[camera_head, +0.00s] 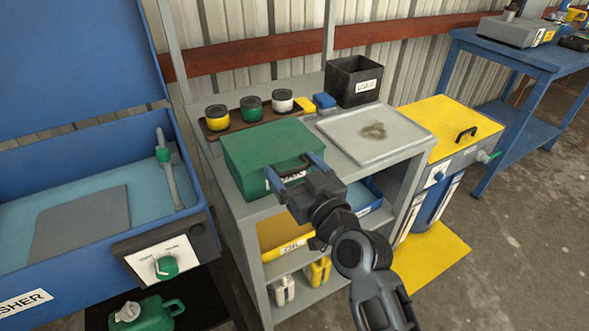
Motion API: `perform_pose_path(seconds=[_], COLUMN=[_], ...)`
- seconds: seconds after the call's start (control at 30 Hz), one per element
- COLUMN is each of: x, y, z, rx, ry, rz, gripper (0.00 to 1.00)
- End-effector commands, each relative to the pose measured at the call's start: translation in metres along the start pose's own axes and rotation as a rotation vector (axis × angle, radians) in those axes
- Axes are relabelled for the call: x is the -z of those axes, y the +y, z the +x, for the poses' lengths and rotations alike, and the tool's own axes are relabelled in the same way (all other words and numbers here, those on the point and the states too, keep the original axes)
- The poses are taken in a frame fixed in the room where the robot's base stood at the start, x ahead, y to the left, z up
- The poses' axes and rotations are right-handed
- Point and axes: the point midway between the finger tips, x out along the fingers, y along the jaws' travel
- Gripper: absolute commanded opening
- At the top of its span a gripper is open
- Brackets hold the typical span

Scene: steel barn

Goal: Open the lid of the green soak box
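The green soak box (262,149) sits on the left part of the grey bench top, and its lid looks closed. A dark handle (292,171) is on its front, above a white label that my gripper partly hides. My gripper (297,174) is at the front of the box, with its two blue fingers apart, one on each side of the handle. Whether the fingers touch the handle or the box cannot be told from this view.
A metal tray (400,142) lies right of the box. Behind stand a rack (237,127) of three small jars and a black bin (340,98). A blue washer (80,150) with raised lid stands left. A yellow-topped cabinet (468,116) stands right.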

Motion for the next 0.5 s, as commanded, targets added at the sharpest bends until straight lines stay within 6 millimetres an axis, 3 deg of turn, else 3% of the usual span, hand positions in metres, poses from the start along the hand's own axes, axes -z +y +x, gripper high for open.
perform_pose_path(seconds=[0.37,0.5], x=[-0.0001,0.0009], y=[0.0,0.0], z=[-0.0003,-0.0003], rx=[0.0,0.0], ry=[0.0,0.0], rz=[0.0,0.0], gripper=[0.33,0.32])
